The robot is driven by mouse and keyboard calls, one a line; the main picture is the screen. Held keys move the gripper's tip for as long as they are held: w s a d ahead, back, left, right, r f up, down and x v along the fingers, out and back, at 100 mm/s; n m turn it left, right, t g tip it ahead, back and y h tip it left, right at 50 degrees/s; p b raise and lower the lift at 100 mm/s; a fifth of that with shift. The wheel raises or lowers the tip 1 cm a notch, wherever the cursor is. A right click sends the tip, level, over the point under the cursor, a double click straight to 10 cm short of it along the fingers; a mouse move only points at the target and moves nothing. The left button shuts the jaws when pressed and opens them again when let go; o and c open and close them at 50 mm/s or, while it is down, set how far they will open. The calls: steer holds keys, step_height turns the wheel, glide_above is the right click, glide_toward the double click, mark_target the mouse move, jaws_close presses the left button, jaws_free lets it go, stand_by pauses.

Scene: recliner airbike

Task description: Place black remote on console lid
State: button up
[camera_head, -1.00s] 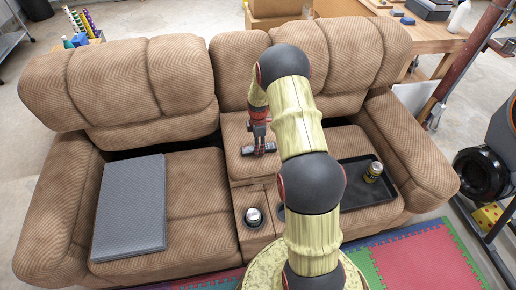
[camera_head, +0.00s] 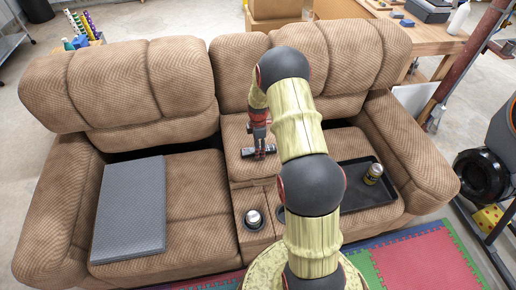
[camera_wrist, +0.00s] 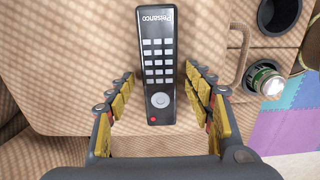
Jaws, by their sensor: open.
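The black remote (camera_wrist: 157,75) lies face up on the tan fabric console lid (camera_wrist: 85,60) in the wrist view, its grey buttons and a brand label showing. In the head view the remote (camera_head: 247,153) is a small dark bar lying crosswise on the lid (camera_head: 237,172) between the two seats. My gripper (camera_wrist: 159,82) is open. Its yellow-padded fingers stand on both sides of the remote's lower half, with a gap on each side. In the head view my gripper (camera_head: 259,143) points down over the remote, partly beside my arm.
A can (camera_head: 253,217) stands in a cup holder in front of the lid. A grey flat case (camera_head: 130,210) lies on the left seat. A black tray (camera_head: 352,190) with a yellow can (camera_head: 373,174) lies on the right seat. The sofa backrest rises behind the lid.

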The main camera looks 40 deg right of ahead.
step_height(320, 180, up, 12)
steer(key=p, duration=0.4)
steer(key=s+a+r+m+t, duration=0.1)
steer(key=s+a+r+m, duration=0.1)
steer(key=a+r, duration=0.45)
steer(key=s+a+r+m+t, duration=0.1)
steer(key=s+a+r+m, duration=0.15)
steer(key=r, duration=0.75)
steer(key=s+a+r+m+t, duration=0.1)
steer(key=s+a+r, duration=0.1)
steer(key=a+r, duration=0.5)
steer(key=s+a+r+m+t, duration=0.1)
steer(key=s+a+r+m, duration=0.2)
steer(key=s, duration=0.7)
steer(key=s+a+r+m+t, duration=0.1)
steer(key=s+a+r+m, duration=0.3)
steer(key=s, duration=0.7)
steer(key=a+r, duration=0.2)
steer(key=a, duration=0.2)
steer(key=shift+s+a+r+t, duration=0.2)
steer(key=shift+s+r+t, duration=0.05)
steer(key=shift+r+t, duration=0.05)
